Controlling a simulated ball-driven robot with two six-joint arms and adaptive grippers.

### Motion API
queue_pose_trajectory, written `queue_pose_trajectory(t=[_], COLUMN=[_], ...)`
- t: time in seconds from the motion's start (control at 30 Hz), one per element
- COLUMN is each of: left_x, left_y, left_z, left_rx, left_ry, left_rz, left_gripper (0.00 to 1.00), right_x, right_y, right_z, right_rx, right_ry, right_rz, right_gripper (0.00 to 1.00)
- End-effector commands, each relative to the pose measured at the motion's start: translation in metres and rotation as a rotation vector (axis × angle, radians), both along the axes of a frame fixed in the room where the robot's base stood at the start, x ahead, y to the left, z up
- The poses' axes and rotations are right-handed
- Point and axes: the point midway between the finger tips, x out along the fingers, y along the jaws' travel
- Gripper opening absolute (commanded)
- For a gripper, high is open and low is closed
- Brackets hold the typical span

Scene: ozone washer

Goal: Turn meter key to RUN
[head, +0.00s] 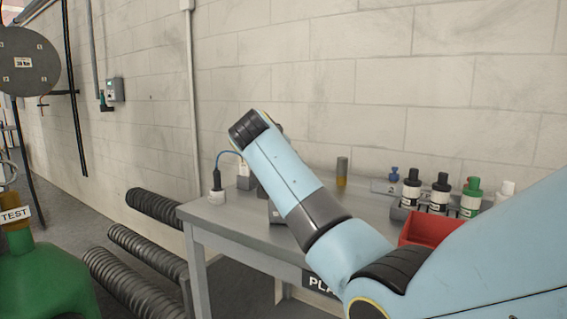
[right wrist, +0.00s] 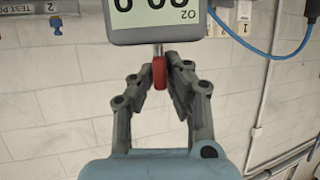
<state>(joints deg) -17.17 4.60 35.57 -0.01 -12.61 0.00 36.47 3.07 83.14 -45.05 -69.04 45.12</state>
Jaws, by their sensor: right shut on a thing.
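The meter (right wrist: 155,22) is a grey box at the top of the right wrist view. Its lit display reads O2 with large digits, upside down and cut off by the frame edge. A red key (right wrist: 159,70) on a short metal stem sticks out of the meter's edge facing me. My right gripper (right wrist: 158,88) is shut on the red key, its fingertips at either side. No RUN marking is legible. In the head view my right arm covers the gripper and key; a dark grey box part shows beside the arm. My left gripper is not in view.
A grey bench (head: 225,218) stands against the block wall. It holds a white socket with a blue cable, a brass cylinder (head: 342,172), several bottles (head: 440,190) and a red bin (head: 432,230). A green tank (head: 45,280) stands left, near black corrugated hoses (head: 130,280).

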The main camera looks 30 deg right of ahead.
Motion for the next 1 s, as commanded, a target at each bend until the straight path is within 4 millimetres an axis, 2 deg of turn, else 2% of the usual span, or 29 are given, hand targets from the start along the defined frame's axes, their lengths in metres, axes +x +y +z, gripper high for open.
queue_pose_trajectory(t=[0.03,0.5,0.7,1.0], left_x=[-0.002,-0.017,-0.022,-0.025], left_y=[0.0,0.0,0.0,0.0], left_z=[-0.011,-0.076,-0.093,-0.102], left_rx=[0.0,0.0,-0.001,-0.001], left_ry=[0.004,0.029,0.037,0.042], left_rz=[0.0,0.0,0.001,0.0], left_gripper=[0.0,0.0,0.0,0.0], right_x=[0.001,0.001,0.001,0.0], right_y=[0.002,0.0,0.0,0.0], right_z=[-0.006,-0.008,-0.006,-0.004], right_rx=[0.002,-0.001,0.0,0.001], right_ry=[0.002,0.005,0.007,0.007], right_rz=[-0.043,-0.456,-0.557,-0.619], right_gripper=[0.0,0.0,0.0,0.0])
